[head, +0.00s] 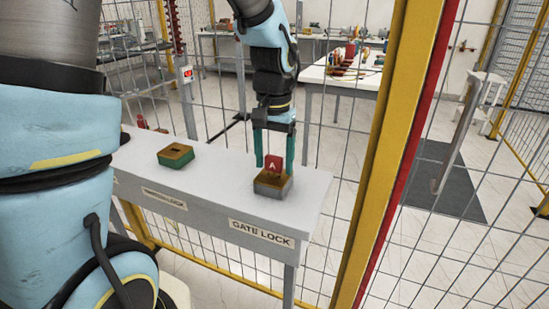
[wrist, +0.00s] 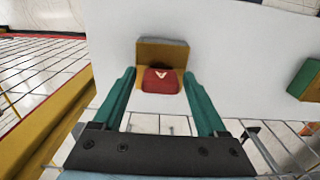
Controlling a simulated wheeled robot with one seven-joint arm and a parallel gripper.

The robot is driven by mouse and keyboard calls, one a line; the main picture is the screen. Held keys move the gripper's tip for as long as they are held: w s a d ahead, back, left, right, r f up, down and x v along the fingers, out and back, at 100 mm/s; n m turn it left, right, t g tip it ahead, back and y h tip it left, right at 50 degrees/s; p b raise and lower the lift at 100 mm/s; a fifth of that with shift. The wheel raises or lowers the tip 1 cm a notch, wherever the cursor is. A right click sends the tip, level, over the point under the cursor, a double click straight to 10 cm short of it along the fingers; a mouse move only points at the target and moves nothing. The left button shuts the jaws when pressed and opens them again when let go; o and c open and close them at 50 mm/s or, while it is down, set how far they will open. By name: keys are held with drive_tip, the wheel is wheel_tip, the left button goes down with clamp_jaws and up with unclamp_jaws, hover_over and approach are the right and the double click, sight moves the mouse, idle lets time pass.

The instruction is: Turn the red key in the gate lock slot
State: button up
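The red key (head: 273,163), marked with a white "A", stands upright at the top of the grey, brown-topped gate lock block (head: 272,187). The block sits on the shelf above the "GATE LOCK" label (head: 262,232). My gripper (head: 274,164) points down with its two green fingers on either side of the key. In the wrist view the key (wrist: 161,81) lies between the fingertips (wrist: 160,74), with a visible gap at the left finger and a narrower one at the right. The gripper is open. The slot under the key is hidden.
A green block (head: 175,157) with a dark slot in its brown top stands further left on the grey shelf (head: 215,188). A yellow post (head: 395,130) rises close to the shelf's right end. Wire mesh fencing and worktables (head: 345,75) are behind.

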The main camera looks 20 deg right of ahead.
clamp_jaws()
drive_tip(key=shift+r+m+p, duration=0.15)
drive_tip(key=shift+m+p, duration=0.6)
drive_tip(key=shift+m, duration=0.45)
drive_tip(key=shift+m+p, duration=0.95)
drive_tip(key=shift+m, duration=0.85)
